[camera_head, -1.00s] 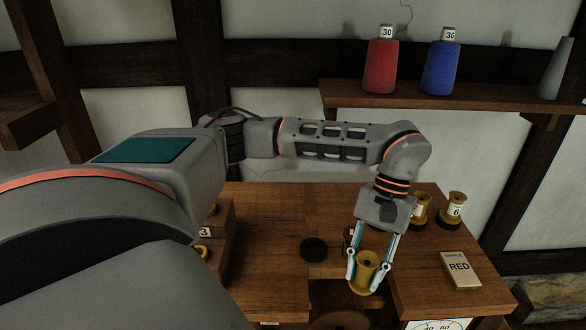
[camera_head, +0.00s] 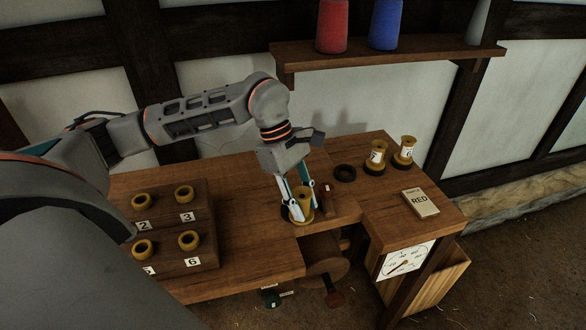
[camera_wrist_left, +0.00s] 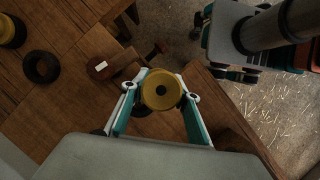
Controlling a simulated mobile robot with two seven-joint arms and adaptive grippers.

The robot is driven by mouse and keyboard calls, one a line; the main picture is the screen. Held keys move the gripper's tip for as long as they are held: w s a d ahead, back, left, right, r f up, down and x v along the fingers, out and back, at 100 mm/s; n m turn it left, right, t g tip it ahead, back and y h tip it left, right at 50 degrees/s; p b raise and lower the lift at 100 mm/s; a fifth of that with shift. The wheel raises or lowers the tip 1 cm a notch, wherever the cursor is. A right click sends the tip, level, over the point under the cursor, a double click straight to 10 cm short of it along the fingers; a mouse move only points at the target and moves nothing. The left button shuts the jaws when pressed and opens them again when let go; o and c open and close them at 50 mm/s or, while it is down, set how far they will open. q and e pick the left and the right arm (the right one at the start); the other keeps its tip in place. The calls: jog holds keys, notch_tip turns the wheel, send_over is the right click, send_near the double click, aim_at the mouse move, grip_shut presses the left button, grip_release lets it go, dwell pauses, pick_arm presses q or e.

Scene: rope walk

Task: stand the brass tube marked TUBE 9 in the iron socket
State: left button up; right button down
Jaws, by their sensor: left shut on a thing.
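My left gripper (camera_head: 302,207) is shut on a brass tube (camera_head: 304,194), a spool shape with flared ends, held upright over the bench. The tube's round top with a dark hole (camera_wrist_left: 161,90) shows between the fingers in the left wrist view. No mark on it is readable. A dark round edge (camera_head: 285,213) shows just left of the tube's foot, mostly hidden by the fingers; I cannot tell whether the tube is in it. A separate dark ring (camera_head: 345,173), empty, lies to the right on the bench and also shows in the left wrist view (camera_wrist_left: 42,66). My right gripper is not in view.
Two brass tubes with white labels (camera_head: 376,155) (camera_head: 405,150) stand at the back right, near a RED card box (camera_head: 420,202).

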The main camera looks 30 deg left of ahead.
pick_arm(q)
jog(key=shift+w+a+r+n+t+y+p, duration=1.1)
jog(key=shift+w+a+r+n+t, duration=0.8)
jog(key=shift+n, duration=4.1)
jog(key=f+b, duration=0.2)
jog(key=f, duration=0.1)
jog(key=f+b, duration=0.1)
jog(key=f, duration=0.1)
jog(key=shift+s+a+f+b, duration=0.25)
jog(key=shift+a+b, duration=0.1)
jog(key=shift+f+b, duration=0.4)
jog(key=shift+f, duration=0.2)
jog(key=o, duration=1)
jog(key=shift+o, duration=0.2)
